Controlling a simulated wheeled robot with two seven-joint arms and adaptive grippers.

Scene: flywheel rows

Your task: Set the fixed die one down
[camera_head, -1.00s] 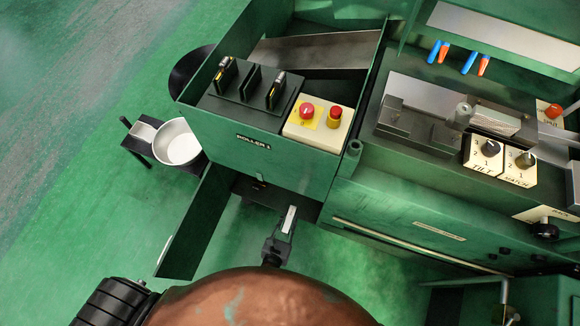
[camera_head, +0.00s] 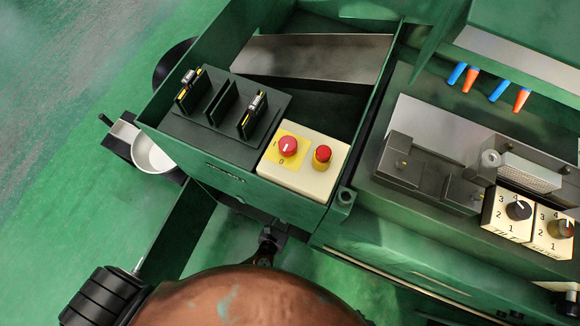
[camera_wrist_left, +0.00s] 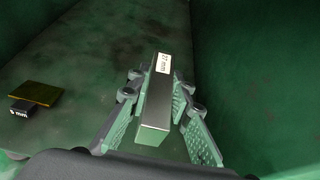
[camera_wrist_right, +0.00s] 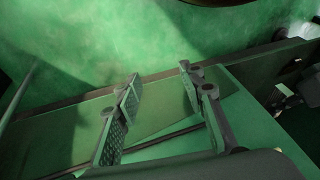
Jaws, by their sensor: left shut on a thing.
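In the left wrist view, my left gripper (camera_wrist_left: 158,88) is shut on a grey metal bar (camera_wrist_left: 155,112) with a white "27 mm" label on its far end. It holds the bar between its two pads inside a green-walled space. I cannot tell whether the bar touches the floor of that space. In the head view, a dark gripper part (camera_head: 268,243) shows below the green box, and the bar is hidden. My right gripper (camera_wrist_right: 158,85) is open and empty in the right wrist view, above a green panel edge.
A small dark block marked "8 mm" (camera_wrist_left: 24,109) with a brass plate (camera_wrist_left: 40,93) lies left of the held bar. The green box holds a black slotted rack (camera_head: 222,115) and a button panel (camera_head: 303,162). A metal bowl (camera_head: 153,154) stands at left.

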